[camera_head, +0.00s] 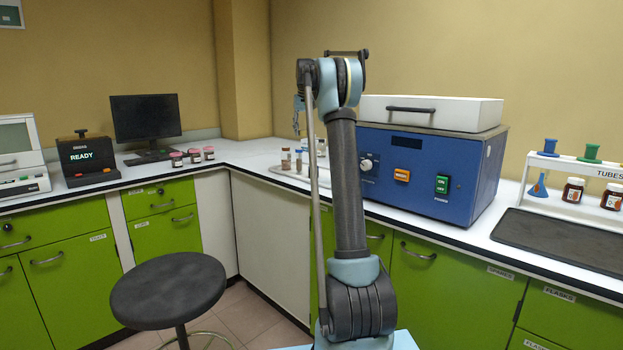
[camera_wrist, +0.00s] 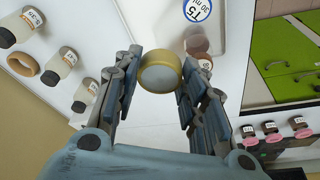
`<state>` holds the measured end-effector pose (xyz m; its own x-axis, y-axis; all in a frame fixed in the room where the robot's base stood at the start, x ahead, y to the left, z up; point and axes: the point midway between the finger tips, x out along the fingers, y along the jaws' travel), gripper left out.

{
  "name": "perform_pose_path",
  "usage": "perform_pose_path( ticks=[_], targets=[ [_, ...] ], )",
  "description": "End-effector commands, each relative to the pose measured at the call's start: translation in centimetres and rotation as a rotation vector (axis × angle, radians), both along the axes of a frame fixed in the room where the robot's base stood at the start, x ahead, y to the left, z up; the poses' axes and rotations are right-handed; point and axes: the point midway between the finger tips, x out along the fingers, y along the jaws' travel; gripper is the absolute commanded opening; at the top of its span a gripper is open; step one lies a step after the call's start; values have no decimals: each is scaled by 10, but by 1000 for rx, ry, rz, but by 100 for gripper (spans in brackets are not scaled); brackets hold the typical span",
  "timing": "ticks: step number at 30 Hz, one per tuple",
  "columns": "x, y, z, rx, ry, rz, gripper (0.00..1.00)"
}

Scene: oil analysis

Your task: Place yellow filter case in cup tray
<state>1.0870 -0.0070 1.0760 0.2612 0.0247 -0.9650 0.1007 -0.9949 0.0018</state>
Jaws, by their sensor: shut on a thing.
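My gripper (camera_wrist: 160,72) is shut on a round yellow filter case (camera_wrist: 161,88) with a pale face, held between the fingertips in the wrist view. In the head view my gripper (camera_head: 299,115) hangs at the left of my raised arm, above the counter corner, and the case cannot be made out there. A pale tray (camera_head: 283,171) with small bottles lies on the counter below it, partly hidden by my arm. Its pale surface (camera_wrist: 232,60) seems to show in the wrist view, beyond the fingers. I cannot tell for certain that it is the cup tray.
Several labelled bottles (camera_wrist: 68,57) and a tan ring (camera_wrist: 23,65) are at the left of the wrist view. A blue machine (camera_head: 430,175) stands right of the tray. A stool (camera_head: 168,288) is in front.

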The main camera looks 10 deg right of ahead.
Motion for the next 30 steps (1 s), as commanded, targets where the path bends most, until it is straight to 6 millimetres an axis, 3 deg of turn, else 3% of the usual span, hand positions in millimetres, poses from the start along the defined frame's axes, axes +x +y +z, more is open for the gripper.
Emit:
perform_pose_path(
  ticks=[5, 9, 30],
  targets=[
    [27, 0, -4, 1, -1, -36, 22],
    [44, 0, -28, 1, -2, -62, 22],
    [49, 2, -121, 0, -3, -72, 22]
  ],
)
